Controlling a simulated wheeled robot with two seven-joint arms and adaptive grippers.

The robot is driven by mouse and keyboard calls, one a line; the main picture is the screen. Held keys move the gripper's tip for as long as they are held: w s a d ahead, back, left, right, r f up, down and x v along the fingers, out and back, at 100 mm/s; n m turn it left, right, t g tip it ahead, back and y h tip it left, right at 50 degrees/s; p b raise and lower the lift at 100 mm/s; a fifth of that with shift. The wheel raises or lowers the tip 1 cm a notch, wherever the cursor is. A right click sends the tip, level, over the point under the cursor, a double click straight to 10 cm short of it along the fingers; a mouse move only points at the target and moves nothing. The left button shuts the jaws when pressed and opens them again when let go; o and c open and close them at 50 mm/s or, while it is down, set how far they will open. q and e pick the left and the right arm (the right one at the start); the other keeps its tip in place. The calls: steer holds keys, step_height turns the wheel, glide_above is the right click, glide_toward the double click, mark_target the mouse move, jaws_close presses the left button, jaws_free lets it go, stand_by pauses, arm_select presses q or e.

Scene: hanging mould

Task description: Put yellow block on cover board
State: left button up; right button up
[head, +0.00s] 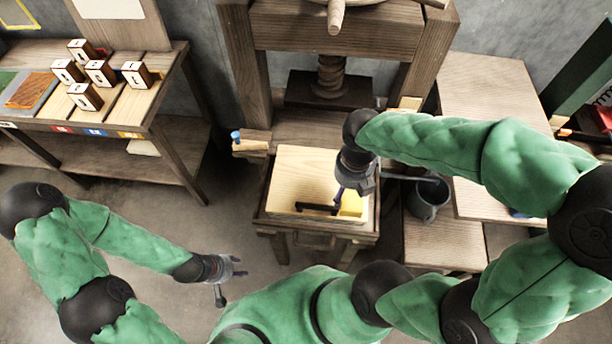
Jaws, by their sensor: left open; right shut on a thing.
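The cover board (304,171) is a pale wooden board lying on a low wooden stand in front of the press. The yellow block (353,206) is at the board's near right corner, low against its surface; I cannot tell whether it touches the board. My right gripper (345,203) reaches down over the board's right side, shut on the yellow block and partly hiding it. A black bar-shaped part (316,208) shows on the board just left of the block. My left gripper (238,268) is open and empty, low over the floor to the left of the stand.
A wooden screw press (335,28) stands behind the stand. A table at the left holds several lettered wooden blocks (100,72). A grey mug (428,199) stands right of the stand, near a wooden bench (490,85). Open floor lies left of the stand.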

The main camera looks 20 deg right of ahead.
steer(key=b, duration=0.3)
glide_toward(316, 180)
steer(key=s+r, duration=0.2)
steer(key=s, duration=0.3)
steer(key=w+f+b, duration=0.1)
steer(key=f, duration=0.1)
steer(key=w+f+b, duration=0.1)
steer(key=w+f, duration=0.1)
steer(key=shift+w+d, duration=0.15)
steer(key=shift+w, duration=0.05)
steer(key=shift+w+f, duration=0.35)
steer(key=shift+w, duration=0.05)
steer(key=f+b, duration=0.2)
steer(key=f, duration=0.1)
steer(key=shift+w+f, duration=0.3)
steer(key=shift+w, duration=0.1)
steer(key=shift+f, duration=0.15)
steer(key=shift+f, duration=0.15)
steer(key=o, duration=1.2)
